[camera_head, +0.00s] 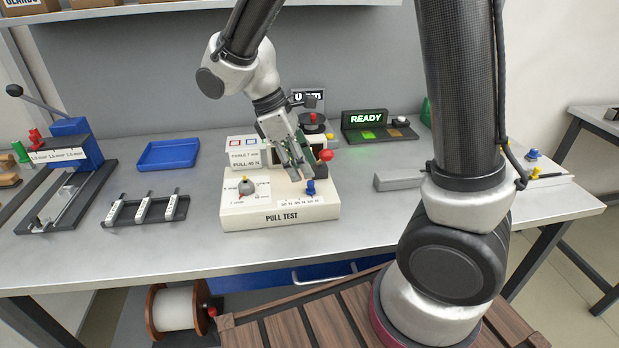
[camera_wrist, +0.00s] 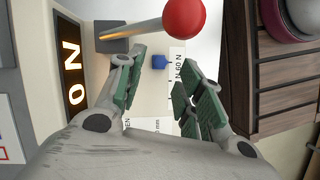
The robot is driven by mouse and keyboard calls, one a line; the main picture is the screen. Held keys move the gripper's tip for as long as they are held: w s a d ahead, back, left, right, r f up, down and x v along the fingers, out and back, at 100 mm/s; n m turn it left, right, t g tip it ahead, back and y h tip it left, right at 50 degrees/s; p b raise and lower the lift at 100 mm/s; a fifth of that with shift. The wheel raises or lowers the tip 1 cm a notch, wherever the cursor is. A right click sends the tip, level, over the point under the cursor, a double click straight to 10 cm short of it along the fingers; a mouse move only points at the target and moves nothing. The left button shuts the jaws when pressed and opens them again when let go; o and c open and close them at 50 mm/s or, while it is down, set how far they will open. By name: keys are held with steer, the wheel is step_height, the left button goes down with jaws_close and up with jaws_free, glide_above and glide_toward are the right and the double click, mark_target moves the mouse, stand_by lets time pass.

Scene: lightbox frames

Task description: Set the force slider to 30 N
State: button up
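The white pull test box (camera_head: 240,215) stands on the bench. Its force slider has a blue knob (camera_head: 310,187) near the right end of the printed scale (camera_head: 290,204). In the wrist view the blue knob (camera_wrist: 158,62) sits beside the 60 N mark on the scale strip (camera_wrist: 178,72). My gripper (camera_head: 297,170) hangs above the box, just left of the knob. In the wrist view the green-padded fingers of my gripper (camera_wrist: 158,82) are apart with nothing between them. The knob is apart from the fingers, beyond their tips. Much of the scale is hidden by the fingers.
A red ball-topped lever (camera_wrist: 184,15) rises close to the knob; its ball (camera_head: 326,155) shows behind the slider. A grey dial (camera_head: 247,186) is on the box's left. A lit display (camera_wrist: 72,68) is beside my gripper. A grey bar (camera_head: 398,181) lies to the right.

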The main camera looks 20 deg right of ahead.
mark_target(309, 182)
steer(key=shift+x, duration=2.25)
steer(key=shift+a, duration=0.1)
jaws_close()
